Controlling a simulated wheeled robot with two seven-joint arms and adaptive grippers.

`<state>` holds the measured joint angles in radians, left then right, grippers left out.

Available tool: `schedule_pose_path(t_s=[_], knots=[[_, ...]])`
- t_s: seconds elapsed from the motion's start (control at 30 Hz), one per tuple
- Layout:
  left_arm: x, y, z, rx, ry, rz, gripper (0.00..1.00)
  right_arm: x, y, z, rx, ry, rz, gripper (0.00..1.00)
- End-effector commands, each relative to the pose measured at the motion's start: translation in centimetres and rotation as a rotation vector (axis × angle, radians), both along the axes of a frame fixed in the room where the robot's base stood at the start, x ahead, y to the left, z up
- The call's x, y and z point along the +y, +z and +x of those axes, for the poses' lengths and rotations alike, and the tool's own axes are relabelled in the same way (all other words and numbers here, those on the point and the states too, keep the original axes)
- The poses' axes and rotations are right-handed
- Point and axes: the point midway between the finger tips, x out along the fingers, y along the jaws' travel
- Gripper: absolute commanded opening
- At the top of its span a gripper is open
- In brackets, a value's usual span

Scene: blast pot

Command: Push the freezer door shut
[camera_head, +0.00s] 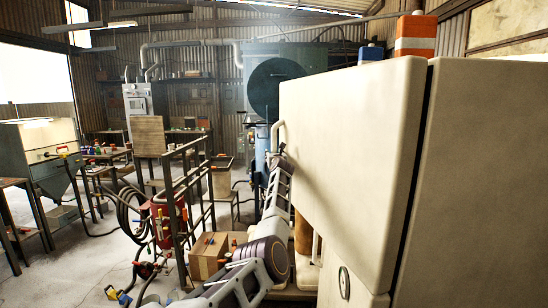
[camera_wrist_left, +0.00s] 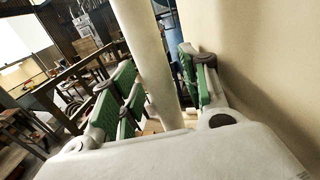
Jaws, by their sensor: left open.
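The cream freezer door (camera_head: 350,150) fills the right of the head view. A narrow dark gap runs along its right edge, between it and the cabinet side (camera_head: 485,180). Its pale handle (camera_head: 278,135) shows at the far left edge. My left arm reaches up along that edge, and its gripper is mostly hidden there. In the left wrist view, my left gripper (camera_wrist_left: 160,75) is open, with green-padded fingers on either side of the pale upright handle (camera_wrist_left: 143,45). The right finger is close to the door face (camera_wrist_left: 260,60); I cannot tell whether it touches. My right gripper is out of view.
A lower door with an oval badge (camera_head: 344,283) sits below. An orange-and-white box (camera_head: 415,38) stands on top. A cardboard box (camera_head: 213,256), a red tank (camera_head: 165,218) and a metal rail frame (camera_head: 186,195) crowd the left side of my arm. Open floor lies farther left.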

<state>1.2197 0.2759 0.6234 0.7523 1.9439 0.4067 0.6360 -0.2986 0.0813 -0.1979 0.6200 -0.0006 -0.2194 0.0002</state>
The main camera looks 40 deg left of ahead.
Motion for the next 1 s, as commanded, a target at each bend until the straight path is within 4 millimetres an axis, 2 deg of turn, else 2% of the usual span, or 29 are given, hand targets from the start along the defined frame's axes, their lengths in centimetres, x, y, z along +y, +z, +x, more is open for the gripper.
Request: schedule_pose_path(t_s=[1.0], knots=[[-1.3,0.2,-0.9,-0.002,0.000,0.002,0.45,-0.3,0.0,0.0,0.000,0.002,-0.003,0.40]])
